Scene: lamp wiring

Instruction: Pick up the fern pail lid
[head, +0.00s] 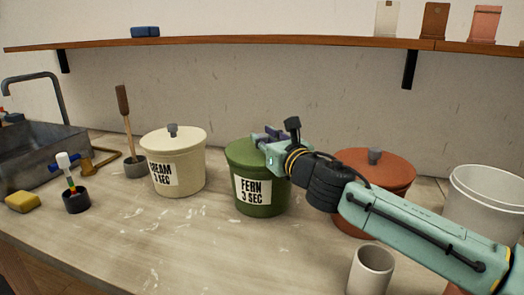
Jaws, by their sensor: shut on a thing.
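The fern pail (261,199) is green with a label reading "FERN 3 SEC" and stands upright on the counter in the head view. Its green lid (238,151) shows at the left of the pail's top and appears to sit on the rim. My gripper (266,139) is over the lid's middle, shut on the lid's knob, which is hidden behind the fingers. My arm reaches in from the lower right and covers the right part of the lid. I cannot tell whether the lid is lifted at all.
A lidded cream pail (178,165) stands left of the fern pail. A lidded rust-red pail (388,170) is partly behind my arm. A white bucket (488,205) and a grey cup (371,270) stand at the right. A sink (40,155) is far left. The front middle counter is clear.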

